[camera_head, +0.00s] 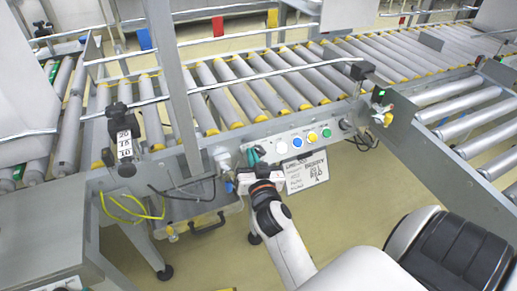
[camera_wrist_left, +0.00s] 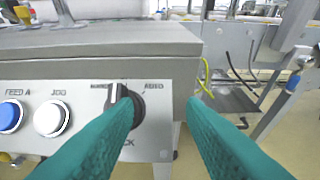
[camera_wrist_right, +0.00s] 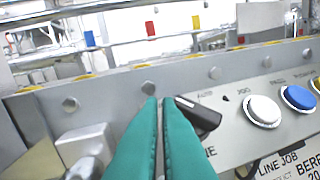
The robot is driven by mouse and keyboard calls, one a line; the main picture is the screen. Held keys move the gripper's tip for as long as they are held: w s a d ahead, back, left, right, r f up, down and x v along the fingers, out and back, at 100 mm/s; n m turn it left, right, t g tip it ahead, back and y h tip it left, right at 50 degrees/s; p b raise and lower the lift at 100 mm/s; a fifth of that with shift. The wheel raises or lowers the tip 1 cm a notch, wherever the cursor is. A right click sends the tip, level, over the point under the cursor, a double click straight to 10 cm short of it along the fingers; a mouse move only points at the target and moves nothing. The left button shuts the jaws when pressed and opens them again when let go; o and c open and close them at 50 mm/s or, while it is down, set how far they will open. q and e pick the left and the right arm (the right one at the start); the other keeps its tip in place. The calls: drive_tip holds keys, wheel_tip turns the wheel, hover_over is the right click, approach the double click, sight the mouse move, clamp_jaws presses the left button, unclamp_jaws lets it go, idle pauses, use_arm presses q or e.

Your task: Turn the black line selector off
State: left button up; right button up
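The black selector knob (camera_wrist_right: 200,112) sits on the grey button panel (camera_wrist_right: 240,130) in the right wrist view. Its handle lies aslant, its left end close to my fingertips. An "AUTO" label stands above it; the lettering below is partly covered by my fingers. My right gripper (camera_wrist_right: 160,100) has its two green fingers together with nothing visible between them, right beside the knob; contact cannot be told. It also shows in the head view (camera_head: 254,155). My left gripper (camera_wrist_left: 158,98) is open in front of another black selector (camera_wrist_left: 128,104), whose handle points up; the left finger partly covers it.
White (camera_head: 281,147), blue (camera_head: 297,142), yellow (camera_head: 312,137) and green (camera_head: 326,133) buttons line the panel right of my right gripper. A roller conveyor (camera_head: 235,90) runs behind it. A grey upright post (camera_head: 178,85) stands left of it. A white sign (camera_head: 306,171) hangs below.

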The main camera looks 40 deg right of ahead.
drive_tip(key=shift+o, duration=0.3)
drive_tip(key=shift+s+d, duration=0.6)
drive_tip(key=shift+s, duration=0.1)
drive_tip(key=shift+o, duration=1)
drive_tip(key=shift+s+r, duration=0.2)
drive_tip(key=shift+s, duration=0.45)
use_arm(q)
drive_tip(key=s+a+f+g+y+p, duration=0.1)
drive_tip(key=s+a+f+g+p, duration=0.1)
drive_tip(key=s+f+g, duration=0.3)
drive_tip(key=shift+s+a+f+g+y, duration=0.3)
drive_tip(key=shift+s+a+f, duration=0.25)
drive_tip(key=shift+s, duration=0.45)
use_arm(e)
drive_tip(key=s+d, duration=0.1)
drive_tip(key=s, duration=0.6)
drive_tip(key=shift+d+r, duration=0.4)
use_arm(q)
drive_tip(key=shift+d, duration=0.1)
use_arm(e)
drive_tip(key=shift+s, duration=0.1)
use_arm(q)
drive_tip(key=shift+s, duration=0.1)
drive_tip(key=shift+s+a+f+g, duration=0.2)
drive_tip(key=shift+s+f+g, duration=0.1)
drive_tip(key=shift+s, duration=0.1)
drive_tip(key=shift+s+a+f+g, duration=0.15)
drive_tip(key=shift+s+g, duration=0.15)
drive_tip(key=shift+s, duration=0.1)
